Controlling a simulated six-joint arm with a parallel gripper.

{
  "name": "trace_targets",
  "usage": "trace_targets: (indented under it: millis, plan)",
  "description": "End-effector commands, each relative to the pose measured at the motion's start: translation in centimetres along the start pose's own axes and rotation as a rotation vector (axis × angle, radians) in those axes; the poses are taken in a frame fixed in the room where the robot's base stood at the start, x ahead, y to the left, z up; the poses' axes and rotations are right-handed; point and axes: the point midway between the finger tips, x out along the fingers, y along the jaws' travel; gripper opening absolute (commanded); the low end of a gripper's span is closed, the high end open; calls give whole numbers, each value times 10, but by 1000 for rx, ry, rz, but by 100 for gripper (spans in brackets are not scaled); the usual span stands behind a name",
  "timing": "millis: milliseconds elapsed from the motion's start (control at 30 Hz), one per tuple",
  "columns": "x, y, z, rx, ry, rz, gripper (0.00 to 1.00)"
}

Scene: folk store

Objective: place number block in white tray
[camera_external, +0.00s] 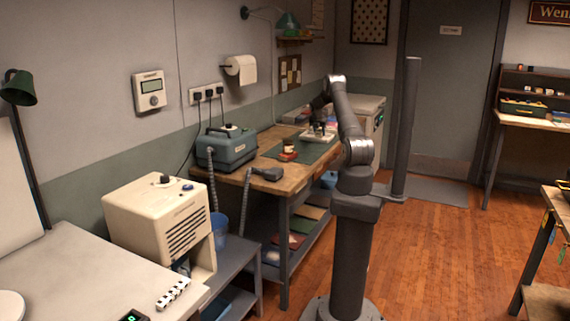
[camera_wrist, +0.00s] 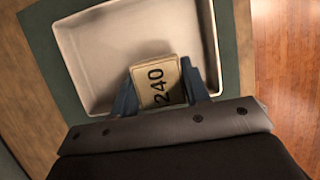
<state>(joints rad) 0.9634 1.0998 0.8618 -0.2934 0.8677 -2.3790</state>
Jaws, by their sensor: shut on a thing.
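I cannot tell whether the block touches the tray floor. In the external view my gripper (camera_external: 320,128) is over the white tray (camera_external: 308,137) at the far part of the workbench. The block is too small to make out there.
The green mat (camera_external: 273,152) lies on the wooden bench. A small red-and-white item (camera_external: 288,150) stands on the mat left of the tray. A teal machine (camera_external: 228,148) and a dark tool (camera_external: 266,174) sit on the bench's near side. A grey post (camera_external: 406,130) stands right of the arm.

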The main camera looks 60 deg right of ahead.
Motion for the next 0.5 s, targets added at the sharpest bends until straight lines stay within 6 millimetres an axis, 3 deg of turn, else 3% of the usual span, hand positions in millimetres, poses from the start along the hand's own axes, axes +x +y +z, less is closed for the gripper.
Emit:
trace_targets:
  millis: [133,500]
  plan:
    - [20,-1,-9,-1,2,-1,20]
    - [24,-1,-10,-1,1,-1,20]
